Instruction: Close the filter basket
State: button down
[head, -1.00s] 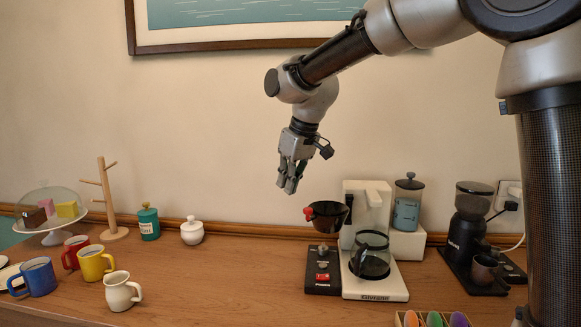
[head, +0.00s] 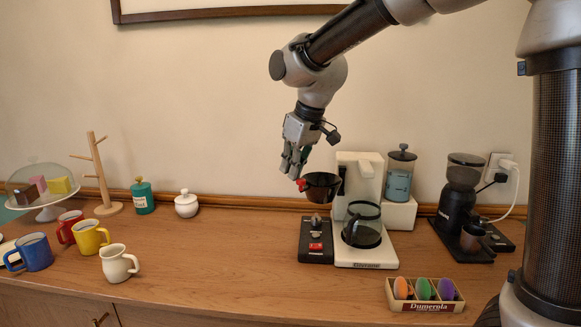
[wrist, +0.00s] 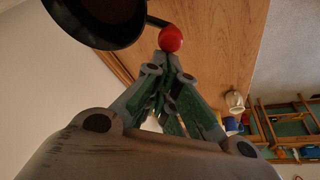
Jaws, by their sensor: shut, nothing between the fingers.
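The dark filter basket (head: 322,187) is swung out to the left of the white coffee maker (head: 355,175), above its black base panel (head: 316,242). Its red knob (head: 304,184) points left. My gripper (head: 291,174) is shut and empty, just above and left of the knob in the head view. In the wrist view the basket (wrist: 100,22) is at the upper left, and the red knob (wrist: 170,39) shows just past my shut fingertips (wrist: 168,58). I cannot tell whether they touch. The glass carafe (head: 362,226) stands in the coffee maker.
A grinder (head: 461,205) and a teal-filled canister (head: 399,176) stand to the right. A box of coloured pods (head: 425,304) is at the front right. Mugs, a white creamer (head: 117,263) and a wooden mug tree (head: 100,175) are at the left. The middle counter is clear.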

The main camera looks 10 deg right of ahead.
jog(key=shift+s+d+n, duration=0.65)
jog(key=shift+s+n, duration=0.05)
jog(key=shift+s, duration=0.3)
jog(key=s+d+n+g, duration=0.2)
jog(key=d+n, duration=0.5)
jog(key=d, duration=0.3)
jog(key=s+d+n+g+y, duration=0.1)
jog(key=s+d+n+g, duration=0.1)
jog(key=d+n, duration=0.4)
jog(key=shift+s+d+n+g, duration=0.4)
jog(key=shift+s+d, duration=0.4)
jog(key=shift+d, duration=1.75)
